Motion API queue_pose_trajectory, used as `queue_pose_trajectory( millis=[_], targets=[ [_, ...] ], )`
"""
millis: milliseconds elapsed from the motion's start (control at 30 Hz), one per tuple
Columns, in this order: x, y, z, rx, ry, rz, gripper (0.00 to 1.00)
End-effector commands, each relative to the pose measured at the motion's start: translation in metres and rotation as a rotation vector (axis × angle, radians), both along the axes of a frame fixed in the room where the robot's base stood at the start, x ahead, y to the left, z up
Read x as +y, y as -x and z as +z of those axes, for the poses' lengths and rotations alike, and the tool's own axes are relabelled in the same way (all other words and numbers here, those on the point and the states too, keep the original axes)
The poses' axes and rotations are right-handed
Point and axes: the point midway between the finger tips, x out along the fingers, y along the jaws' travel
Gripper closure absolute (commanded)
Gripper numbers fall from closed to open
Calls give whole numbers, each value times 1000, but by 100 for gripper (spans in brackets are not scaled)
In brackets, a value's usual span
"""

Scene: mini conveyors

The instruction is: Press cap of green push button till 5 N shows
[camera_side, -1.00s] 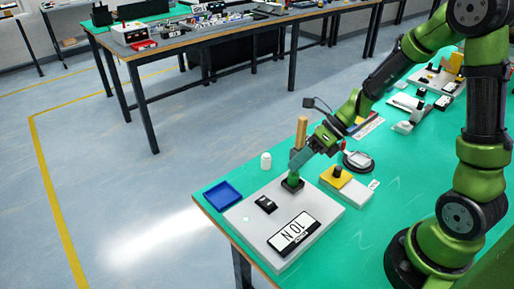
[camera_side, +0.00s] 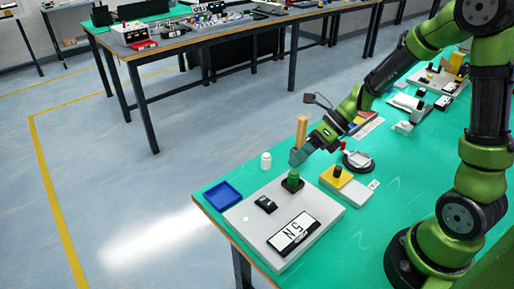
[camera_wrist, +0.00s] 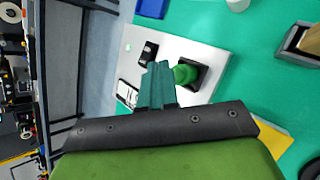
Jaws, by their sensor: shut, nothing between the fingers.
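The green push button (camera_side: 293,176) stands upright in a black square base on a light grey panel (camera_side: 240,228). In the wrist view its round cap (camera_wrist: 185,74) shows beside my fingertips. The fingers also show in the wrist view (camera_wrist: 157,75). I cannot tell for sure whether they touch the cap.
A black switch (camera_side: 265,204) sits on the panel. A blue tray (camera_side: 222,195) and a white bottle (camera_side: 266,161) stand nearby. A wooden post (camera_side: 301,130) stands behind my fingers. A yellow block with a black knob (camera_side: 337,178) is at the right.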

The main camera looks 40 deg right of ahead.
Motion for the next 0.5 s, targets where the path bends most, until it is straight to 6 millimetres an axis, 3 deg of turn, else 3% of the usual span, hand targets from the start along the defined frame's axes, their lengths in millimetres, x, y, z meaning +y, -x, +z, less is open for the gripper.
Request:
queue_pose_trajectory(
  millis=[267,500],
  targets=[
    [0,0,1,0,0,0,100],
    [0,-1,21,-4,1,1,100]
  ],
)
